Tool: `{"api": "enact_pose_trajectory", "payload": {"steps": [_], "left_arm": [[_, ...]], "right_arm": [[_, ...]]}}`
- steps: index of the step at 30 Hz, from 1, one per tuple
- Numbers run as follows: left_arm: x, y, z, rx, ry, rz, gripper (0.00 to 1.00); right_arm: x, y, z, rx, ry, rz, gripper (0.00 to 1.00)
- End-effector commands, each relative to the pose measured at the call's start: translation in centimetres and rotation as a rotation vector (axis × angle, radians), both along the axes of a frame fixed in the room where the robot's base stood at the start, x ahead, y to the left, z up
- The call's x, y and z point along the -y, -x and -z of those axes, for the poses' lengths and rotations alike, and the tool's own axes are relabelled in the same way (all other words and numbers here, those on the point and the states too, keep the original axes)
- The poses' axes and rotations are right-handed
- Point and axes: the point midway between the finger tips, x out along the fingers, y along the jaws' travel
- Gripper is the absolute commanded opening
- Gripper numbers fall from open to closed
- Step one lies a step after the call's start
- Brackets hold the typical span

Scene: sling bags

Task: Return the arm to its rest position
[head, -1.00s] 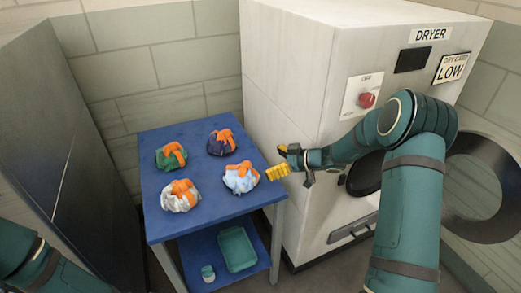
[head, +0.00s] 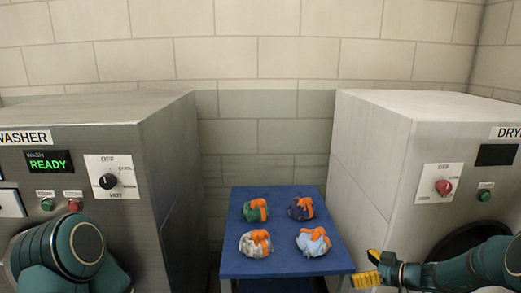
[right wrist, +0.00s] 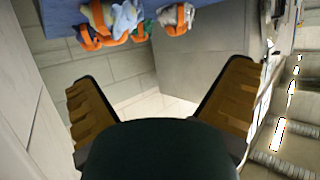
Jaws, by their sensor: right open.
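My right gripper (head: 370,270) is at the lower right of the head view, just off the front right corner of the blue table. Its yellow fingers are spread open and empty in the right wrist view (right wrist: 160,105). My right arm reaches in from the right, in front of the dryer. My left arm shows at the lower left in front of the washer. Its gripper is out of view.
A blue table (head: 285,268) stands between the washer (head: 165,135) and the dryer (head: 385,140).

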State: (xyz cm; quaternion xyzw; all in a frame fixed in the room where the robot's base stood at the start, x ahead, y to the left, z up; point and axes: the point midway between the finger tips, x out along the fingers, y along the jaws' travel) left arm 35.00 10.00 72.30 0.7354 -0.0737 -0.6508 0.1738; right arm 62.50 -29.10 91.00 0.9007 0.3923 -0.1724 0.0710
Motion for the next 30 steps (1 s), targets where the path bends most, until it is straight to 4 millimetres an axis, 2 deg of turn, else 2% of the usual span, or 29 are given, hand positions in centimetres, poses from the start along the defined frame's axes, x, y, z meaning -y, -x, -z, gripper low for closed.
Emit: {"api": "enact_pose_trajectory", "payload": {"steps": [1,6,15,22,30], "left_arm": [[0.0,0.0,0.0,0.0,0.0,0.0,0.48],[0.0,-0.1,0.0,0.001,0.0,0.0,0.48],[0.0,0.0,0.0,0.0,0.0,0.0,0.48],[0.0,0.0,0.0,0.0,0.0,0.0,0.48],[0.0,0.0,0.0,0.0,0.0,0.0,0.48]], "right_arm": [[-1.7,1.1,1.9,-0.106,-0.011,-0.012,1.0],[-5.4,5.2,7.1,-0.431,-0.009,0.004,1.0],[-10.5,14.6,15.0,-0.937,0.122,0.159,1.0],[-13.0,20.7,18.3,-1.113,0.229,0.36,1.0],[-16.4,25.4,19.3,-1.139,0.196,0.563,1.0]]}}
